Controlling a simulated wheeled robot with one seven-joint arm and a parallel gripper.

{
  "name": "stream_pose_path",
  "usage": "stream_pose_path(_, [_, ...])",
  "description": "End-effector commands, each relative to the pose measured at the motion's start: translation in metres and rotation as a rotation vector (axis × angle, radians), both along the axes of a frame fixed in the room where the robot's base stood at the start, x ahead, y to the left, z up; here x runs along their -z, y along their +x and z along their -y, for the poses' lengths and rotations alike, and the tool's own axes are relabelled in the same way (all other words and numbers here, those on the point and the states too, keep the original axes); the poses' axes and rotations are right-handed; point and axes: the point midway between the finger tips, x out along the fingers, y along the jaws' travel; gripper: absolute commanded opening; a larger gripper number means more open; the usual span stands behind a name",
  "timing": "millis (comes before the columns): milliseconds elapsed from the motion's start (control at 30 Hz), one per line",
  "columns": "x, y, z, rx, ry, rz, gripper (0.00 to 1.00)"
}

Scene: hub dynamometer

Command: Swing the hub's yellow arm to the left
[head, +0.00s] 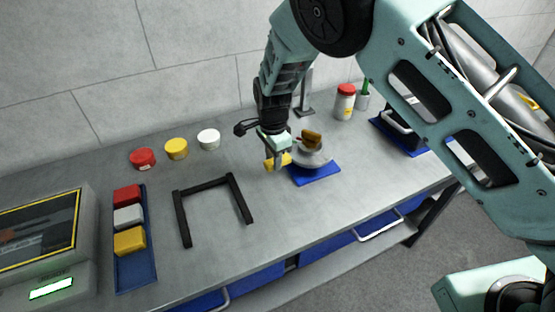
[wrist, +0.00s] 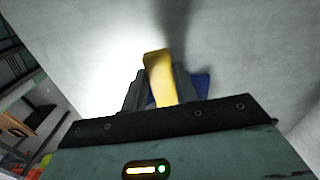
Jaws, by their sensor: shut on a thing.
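The hub (head: 311,154) is a grey round body on a blue base plate (head: 316,175), on the bench right of the middle in the head view. A brownish-yellow piece (head: 311,136) sits on its top. The yellow arm (head: 283,160) is at the hub's left side, at my gripper (head: 274,148). In the wrist view the yellow arm (wrist: 160,76) stands between the two dark fingers of my gripper (wrist: 159,90), which is shut on it. Part of the blue plate (wrist: 201,86) shows behind the right finger. The hub's body is hidden in the wrist view.
On the bench are red (head: 142,158), yellow (head: 176,148) and white (head: 208,139) round buttons, a black frame (head: 181,218), and a blue tray (head: 135,278) with coloured blocks. A red-capped jar (head: 345,103) stands behind the hub. Bare bench lies between frame and hub.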

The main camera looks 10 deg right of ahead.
Motion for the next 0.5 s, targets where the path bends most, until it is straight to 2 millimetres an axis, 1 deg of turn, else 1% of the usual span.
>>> stream_pose_path(167, [-0.0009, 0.0051, -0.0015, 0.034, 0.000, 0.003, 0.00])
stream_pose_path(500, [-0.0008, 0.0061, -0.0016, 0.043, 0.000, 0.002, 0.00])
